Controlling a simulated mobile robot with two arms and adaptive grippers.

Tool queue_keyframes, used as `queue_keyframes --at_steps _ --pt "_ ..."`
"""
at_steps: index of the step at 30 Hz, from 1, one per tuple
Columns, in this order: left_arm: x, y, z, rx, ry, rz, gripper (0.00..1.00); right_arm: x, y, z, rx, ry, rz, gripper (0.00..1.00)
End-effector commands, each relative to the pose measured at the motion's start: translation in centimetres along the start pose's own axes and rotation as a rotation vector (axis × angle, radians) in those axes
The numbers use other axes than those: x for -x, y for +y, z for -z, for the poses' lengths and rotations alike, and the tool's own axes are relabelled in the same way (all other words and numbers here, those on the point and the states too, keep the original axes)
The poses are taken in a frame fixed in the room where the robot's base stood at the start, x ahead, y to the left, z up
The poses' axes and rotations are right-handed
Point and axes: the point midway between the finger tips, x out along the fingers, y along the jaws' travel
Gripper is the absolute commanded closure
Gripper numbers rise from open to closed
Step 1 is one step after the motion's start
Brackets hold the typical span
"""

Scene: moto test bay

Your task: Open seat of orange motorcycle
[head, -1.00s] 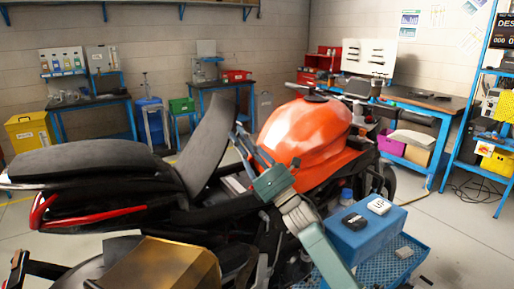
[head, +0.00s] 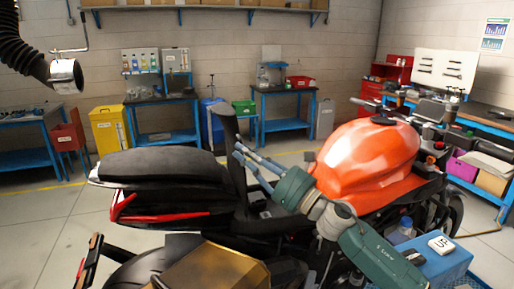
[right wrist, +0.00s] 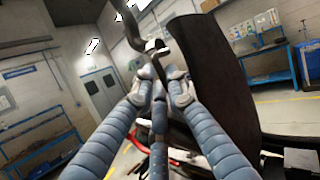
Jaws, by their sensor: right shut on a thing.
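The orange motorcycle (head: 365,160) stands across the middle of the head view, tank to the right and tail to the left. Its black front seat (head: 228,138) is tipped up and stands nearly upright behind the tank. The rear seat pad (head: 160,166) lies flat. My right gripper (head: 240,152) reaches in from the right, with its fingers closed at the raised seat's edge. In the right wrist view its blue fingers (right wrist: 160,88) come together beside the dark seat panel (right wrist: 212,75); the exact contact is partly hidden. My left gripper is not seen.
A blue box (head: 435,262) with a white "UP" block stands at the lower right, near my right arm. Workbenches, a yellow bin (head: 110,130) and a red cabinet (head: 385,75) stand along the walls. A black hose (head: 25,55) hangs at upper left.

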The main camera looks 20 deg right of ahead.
Motion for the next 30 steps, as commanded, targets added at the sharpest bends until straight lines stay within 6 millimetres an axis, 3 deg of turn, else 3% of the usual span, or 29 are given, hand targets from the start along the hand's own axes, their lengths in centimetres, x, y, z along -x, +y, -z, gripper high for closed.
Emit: queue_keyframes --at_steps 15,16,18,30 --pt "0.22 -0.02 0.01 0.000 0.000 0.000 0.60 -0.26 0.54 0.17 0.013 0.011 -0.009 1.00" --pt "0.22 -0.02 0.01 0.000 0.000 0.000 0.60 -0.26 0.54 0.18 0.013 0.011 -0.009 0.83" --pt "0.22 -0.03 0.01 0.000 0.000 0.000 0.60 -0.25 0.52 0.19 0.013 0.011 -0.008 0.69" --pt "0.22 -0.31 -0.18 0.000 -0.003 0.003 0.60 0.28 0.46 0.35 0.012 0.013 -0.006 0.67"
